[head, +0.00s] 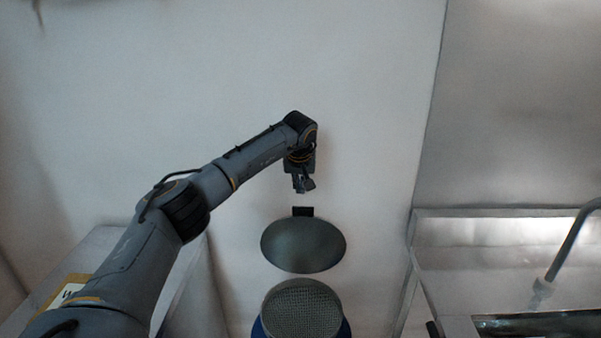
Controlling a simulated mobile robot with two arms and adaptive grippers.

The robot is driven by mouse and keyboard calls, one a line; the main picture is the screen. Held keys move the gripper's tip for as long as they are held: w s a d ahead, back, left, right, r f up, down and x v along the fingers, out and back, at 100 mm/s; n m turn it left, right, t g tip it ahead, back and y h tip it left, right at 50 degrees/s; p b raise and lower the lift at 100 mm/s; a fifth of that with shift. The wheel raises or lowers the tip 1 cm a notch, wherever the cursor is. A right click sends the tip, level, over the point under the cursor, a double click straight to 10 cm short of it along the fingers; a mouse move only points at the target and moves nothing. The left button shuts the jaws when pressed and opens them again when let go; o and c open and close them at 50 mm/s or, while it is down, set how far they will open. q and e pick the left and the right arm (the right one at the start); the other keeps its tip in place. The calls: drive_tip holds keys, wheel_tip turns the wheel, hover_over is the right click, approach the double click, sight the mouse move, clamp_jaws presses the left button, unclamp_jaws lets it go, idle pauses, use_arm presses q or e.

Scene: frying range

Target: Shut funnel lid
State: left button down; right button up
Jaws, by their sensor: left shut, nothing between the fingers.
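The funnel (303,308) is at the bottom centre of the head view, with a mesh in its round mouth and blue at its sides. Its lid (303,246) is a dark grey disc that stands raised behind the mouth, open, with a small dark tab (303,211) at its top edge. My left gripper (304,188) is shut and empty. It appears just above the tab in the picture, with a small gap between them, and points down. My right gripper is not in view.
A steel counter (440,228) with a tap (572,240) stands at the right. A light grey surface (90,248) is at the lower left, behind my left arm. The pale wall (370,90) behind is bare around the gripper.

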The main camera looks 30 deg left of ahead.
sight(300, 215)
use_arm(q)
drive_tip(key=shift+s+d+f+p, duration=0.35)
drive_tip(key=shift+s+f+p, duration=0.15)
drive_tip(key=shift+s+f, duration=0.1)
drive_tip(key=shift+s+d+f+p, duration=0.3)
drive_tip(key=shift+s+f+p, duration=0.15)
drive_tip(key=shift+s+p, duration=0.1)
drive_tip(key=shift+s+d+f, duration=0.1)
drive_tip(key=shift+s+d, duration=0.1)
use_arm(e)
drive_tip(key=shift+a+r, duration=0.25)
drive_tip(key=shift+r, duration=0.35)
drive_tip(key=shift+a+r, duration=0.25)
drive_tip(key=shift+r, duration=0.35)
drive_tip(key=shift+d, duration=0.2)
